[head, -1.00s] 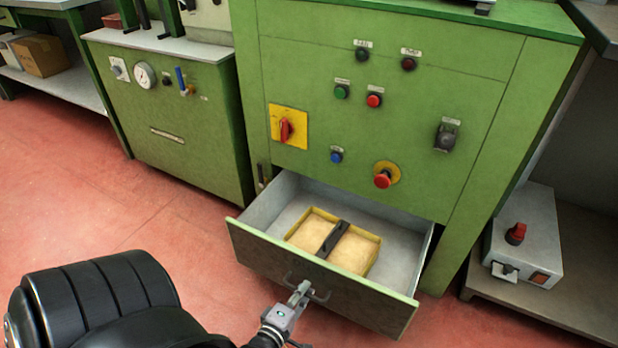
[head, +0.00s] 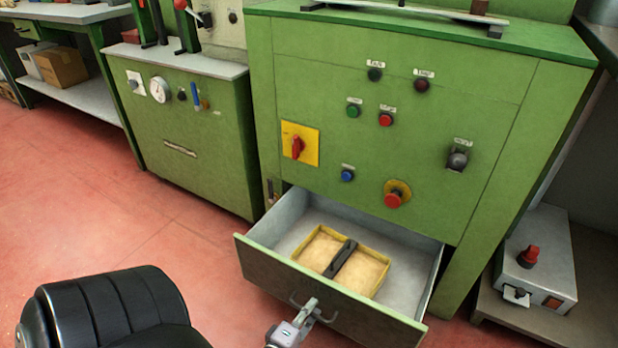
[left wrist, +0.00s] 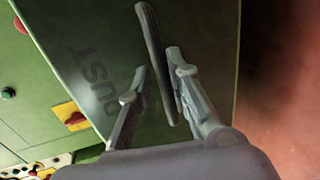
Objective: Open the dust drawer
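The dust drawer (head: 335,293) stands well out of the green cabinet (head: 480,120). Inside it lies a yellow-rimmed tray (head: 378,291) of pale dust with a dark bar across it. The drawer's bar handle (head: 294,300) is on its front; it also shows in the left wrist view (left wrist: 152,45), beside the word DUST. My left gripper (head: 311,308) is at the handle. In the left wrist view its fingers (left wrist: 158,65) lie on either side of the bar, with gaps showing, so it looks open around the handle. My right gripper is out of view.
The cabinet front carries a red emergency button (head: 393,197) and a red rotary switch (head: 298,147) above the drawer. A grey switch box (head: 540,262) sits on a low shelf at the right.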

